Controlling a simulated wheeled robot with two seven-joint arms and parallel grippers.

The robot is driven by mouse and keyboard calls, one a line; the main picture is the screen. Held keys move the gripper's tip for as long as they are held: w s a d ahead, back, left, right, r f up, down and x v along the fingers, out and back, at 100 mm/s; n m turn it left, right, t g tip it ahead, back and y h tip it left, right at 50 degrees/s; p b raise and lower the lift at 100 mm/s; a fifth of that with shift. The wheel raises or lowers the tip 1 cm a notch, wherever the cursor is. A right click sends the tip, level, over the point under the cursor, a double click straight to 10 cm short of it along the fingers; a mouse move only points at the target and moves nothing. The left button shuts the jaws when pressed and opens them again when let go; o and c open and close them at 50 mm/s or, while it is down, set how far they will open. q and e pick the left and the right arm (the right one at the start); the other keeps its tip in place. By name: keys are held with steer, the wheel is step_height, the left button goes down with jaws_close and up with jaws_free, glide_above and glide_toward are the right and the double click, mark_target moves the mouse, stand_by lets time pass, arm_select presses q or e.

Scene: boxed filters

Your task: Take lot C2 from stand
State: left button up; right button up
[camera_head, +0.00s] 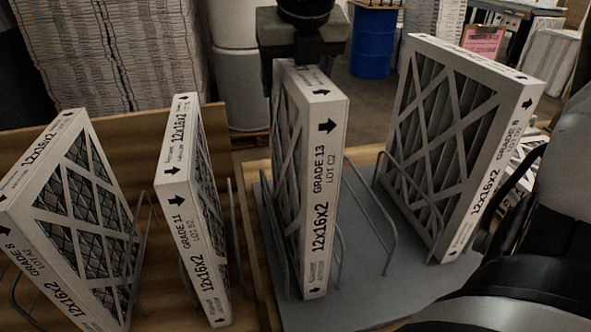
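The lot C2 filter (322,190), a white-framed box marked GRADE 13, stands upright in a wire stand (365,215) on a grey mat (345,300). A dark gripper (298,72) comes down from the top edge, over the far top end of this filter. It appears to be my right one, though the arm linking it is out of view. One finger shows just left of the filter's top; the other is on the right side. Whether the fingers press on the frame cannot be told. My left gripper is not in view.
A GRADE 8 filter (465,130) stands to the right in the wire stand. Lot B2 (190,215) and another GRADE 8 filter (75,220) stand to the left. My arm fills the right edge. A blue drum (373,43) is behind.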

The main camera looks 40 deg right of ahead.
steer(key=shift+f+b, duration=0.15)
steer(key=shift+b, duration=0.2)
stand_by(0.4)
jaws_close()
